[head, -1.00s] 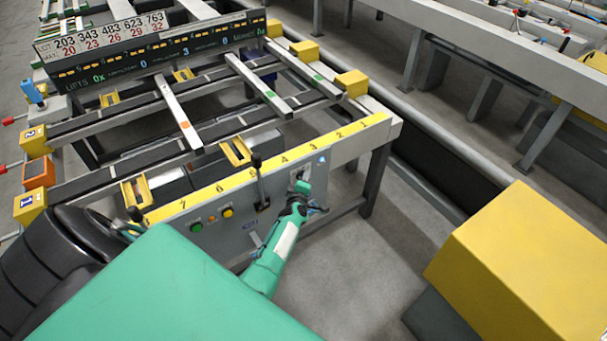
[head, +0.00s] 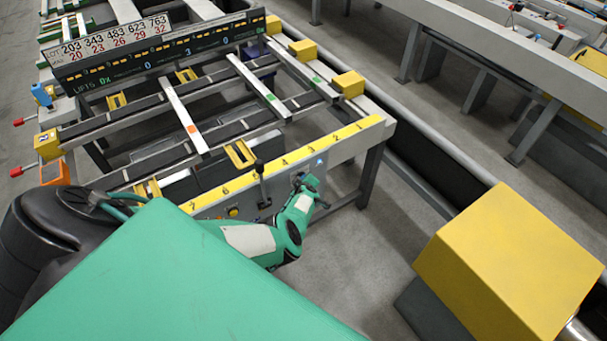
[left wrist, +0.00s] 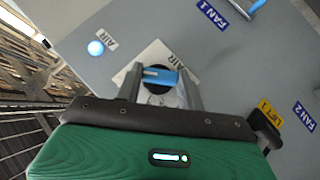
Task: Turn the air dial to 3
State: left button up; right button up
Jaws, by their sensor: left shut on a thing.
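The air dial (left wrist: 158,77) shows in the left wrist view as a blue bar knob on a dark round base. It sits on a white plate (left wrist: 155,55) marked AIR, on the grey panel. My left gripper (left wrist: 160,80) has one finger on each side of the knob and is shut on it. In the head view my left gripper (head: 306,183) is at the panel's front face, near its right end, and the dial is mostly hidden there. The numbers around the dial cannot be read. My right gripper is not in view.
A lit blue lamp (left wrist: 95,47) is beside the dial. A black-knobbed lever (head: 259,168) stands left of my gripper. A yellow numbered strip (head: 290,157) runs along the table edge above the panel. A large yellow block (head: 510,260) stands at right, with bare floor between.

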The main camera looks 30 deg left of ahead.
pick_arm(q)
jog(key=shift+w+d+m+g+p, duration=0.1)
jog(key=shift+m+g+p, duration=0.3)
jog(key=shift+g+p, duration=0.2)
dwell(0.5)
jog(key=o, duration=1)
jog(key=shift+r, duration=0.1)
